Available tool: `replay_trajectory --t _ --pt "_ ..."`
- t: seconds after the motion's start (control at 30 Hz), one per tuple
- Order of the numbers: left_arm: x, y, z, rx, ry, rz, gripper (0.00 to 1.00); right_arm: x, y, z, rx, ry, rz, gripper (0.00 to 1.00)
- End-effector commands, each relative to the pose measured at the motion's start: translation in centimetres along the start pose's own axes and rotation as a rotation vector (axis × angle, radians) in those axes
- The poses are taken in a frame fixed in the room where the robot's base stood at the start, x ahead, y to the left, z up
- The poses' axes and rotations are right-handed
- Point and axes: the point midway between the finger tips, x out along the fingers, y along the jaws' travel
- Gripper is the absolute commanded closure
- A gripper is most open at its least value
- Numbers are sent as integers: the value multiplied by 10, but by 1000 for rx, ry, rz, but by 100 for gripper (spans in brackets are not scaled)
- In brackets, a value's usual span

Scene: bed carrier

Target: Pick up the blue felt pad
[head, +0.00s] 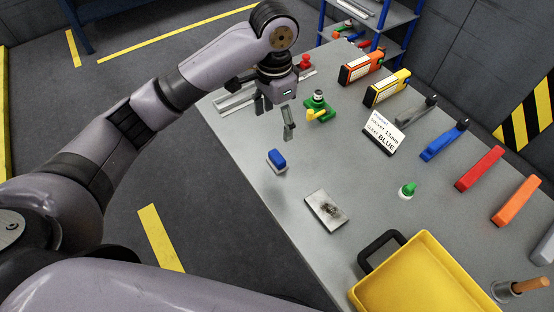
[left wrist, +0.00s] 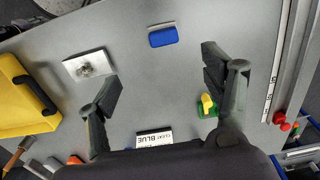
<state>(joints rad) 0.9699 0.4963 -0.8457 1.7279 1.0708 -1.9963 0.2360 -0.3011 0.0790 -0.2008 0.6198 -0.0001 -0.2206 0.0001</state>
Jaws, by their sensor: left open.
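The blue felt pad (head: 277,158) sits on a pale base near the left edge of the grey table in the head view. In the left wrist view the blue pad (left wrist: 163,38) lies at the top middle, beyond the fingertips and between their lines. My left gripper (head: 276,119) is above the table, up and behind the pad in the head view. Its fingers (left wrist: 161,72) are spread apart, with nothing between them and not touching the pad. My right gripper does not show.
A metal plate with a dark smudge (head: 326,210) lies near the pad. A green fixture with a yellow handle (head: 318,111) stands behind. A card reading BLUE (head: 383,137) is at centre. A yellow tray (head: 425,280) stands in front. Coloured tools line the right side.

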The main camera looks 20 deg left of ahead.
Motion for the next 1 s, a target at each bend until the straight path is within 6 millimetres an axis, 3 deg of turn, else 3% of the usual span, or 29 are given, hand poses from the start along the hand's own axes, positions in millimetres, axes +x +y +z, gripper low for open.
replay_trajectory --t 0.17,0.6,0.87,1.0 --pt "15 -4 2 -6 -14 -2 27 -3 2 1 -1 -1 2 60" --pt "103 -4 1 -5 -9 -2 27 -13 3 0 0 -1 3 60" --pt "122 -4 1 -4 -8 -2 27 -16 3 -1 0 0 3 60" --pt "142 -5 0 -5 -10 -3 27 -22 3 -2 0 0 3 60"
